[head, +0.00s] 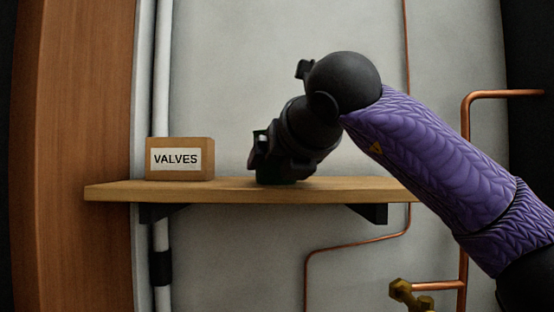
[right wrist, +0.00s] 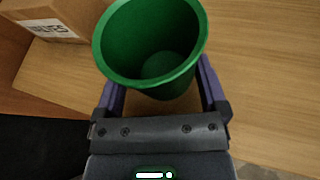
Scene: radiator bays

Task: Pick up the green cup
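The green cup (right wrist: 152,45) stands upright and empty on the wooden shelf (right wrist: 270,60) in the right wrist view. My right gripper (right wrist: 161,80) has its two purple fingers spread, one on each side of the cup's lower wall. Small gaps seem to remain, though contact is hard to judge. In the head view my right gripper (head: 262,160) reaches down to the shelf (head: 230,190) and hides nearly all of the cup; only a dark green bit (head: 278,181) shows under it. My left gripper is not in view.
A cardboard box labelled VALVES (head: 180,159) stands on the shelf left of the gripper; it also shows in the right wrist view (right wrist: 55,20). Copper pipes (head: 465,150) and a brass valve (head: 403,291) are at the right. The shelf right of the cup looks clear.

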